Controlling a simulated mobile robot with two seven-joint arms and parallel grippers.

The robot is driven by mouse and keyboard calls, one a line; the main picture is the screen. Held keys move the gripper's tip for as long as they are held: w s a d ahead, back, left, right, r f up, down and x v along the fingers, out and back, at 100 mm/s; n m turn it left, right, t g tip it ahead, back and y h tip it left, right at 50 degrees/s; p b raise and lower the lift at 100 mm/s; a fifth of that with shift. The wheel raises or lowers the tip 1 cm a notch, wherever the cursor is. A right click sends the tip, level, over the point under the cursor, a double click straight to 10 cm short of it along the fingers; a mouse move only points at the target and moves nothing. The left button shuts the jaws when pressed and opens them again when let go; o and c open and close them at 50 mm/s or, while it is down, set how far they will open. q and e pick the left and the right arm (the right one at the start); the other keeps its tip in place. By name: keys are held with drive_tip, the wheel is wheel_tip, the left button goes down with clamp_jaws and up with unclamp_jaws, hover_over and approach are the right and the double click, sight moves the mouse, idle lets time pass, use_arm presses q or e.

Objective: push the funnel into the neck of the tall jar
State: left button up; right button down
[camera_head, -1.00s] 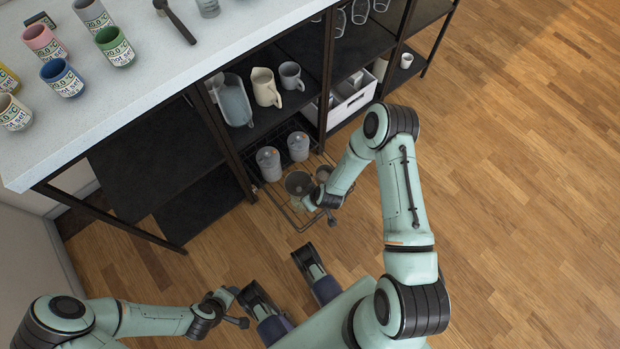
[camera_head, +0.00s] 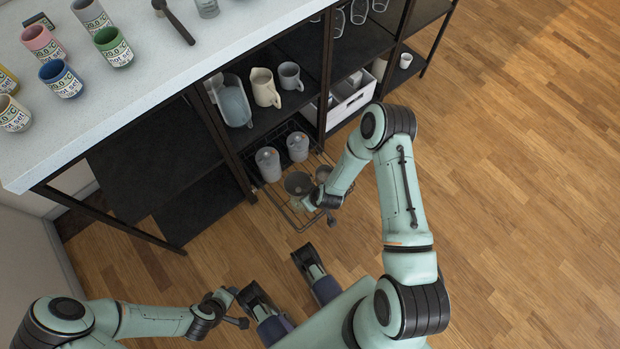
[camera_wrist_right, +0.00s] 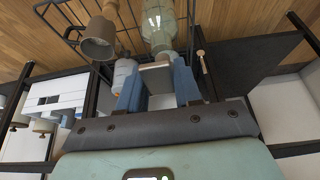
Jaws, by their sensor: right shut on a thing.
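In the head view a round grey opening, probably the funnel (camera_head: 298,183), shows above a greenish glass body, probably the tall jar (camera_head: 301,203). How deep the funnel sits in the neck cannot be seen. My right gripper (camera_head: 314,200) is right beside them. In the right wrist view its blue fingers (camera_wrist_right: 157,86) are shut on a pale, flat-looking piece, which I cannot clearly identify as the funnel. The clear greenish glass jar (camera_wrist_right: 159,28) stands just beyond the fingers. My left gripper (camera_head: 230,294) is low at the left, away from the jars; its fingers are too small to read.
A wire pull-out rack (camera_head: 302,226) surrounds the jar. Two grey jars (camera_head: 268,163) stand behind it, and a brownish cup (camera_wrist_right: 98,40) stands beside it. Shelves above hold pitchers (camera_head: 265,88) and a white box (camera_head: 352,102). Wooden floor (camera_head: 520,200) is clear at right.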

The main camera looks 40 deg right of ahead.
use_arm(q)
drive_tip(key=shift+f+b, duration=1.4)
drive_tip(key=shift+f, duration=0.3)
use_arm(e)
drive_tip(key=shift+f, duration=2)
drive_tip(key=c, duration=0.7)
unclamp_jaws()
use_arm(q)
drive_tip(key=w+a+r+t, duration=0.1)
drive_tip(key=w+a, duration=0.1)
drive_tip(key=w, duration=0.2)
drive_tip(key=s+d+r+g+p, duration=0.1)
drive_tip(key=s+d+r+p, duration=0.2)
drive_tip(key=s, duration=0.3)
drive_tip(key=shift+s+r+g+p, duration=0.15)
drive_tip(key=shift+r+g+p, duration=0.25)
drive_tip(key=shift+r+p, duration=0.15)
use_arm(e)
drive_tip(key=v, duration=1.3)
drive_tip(key=shift+r, duration=0.15)
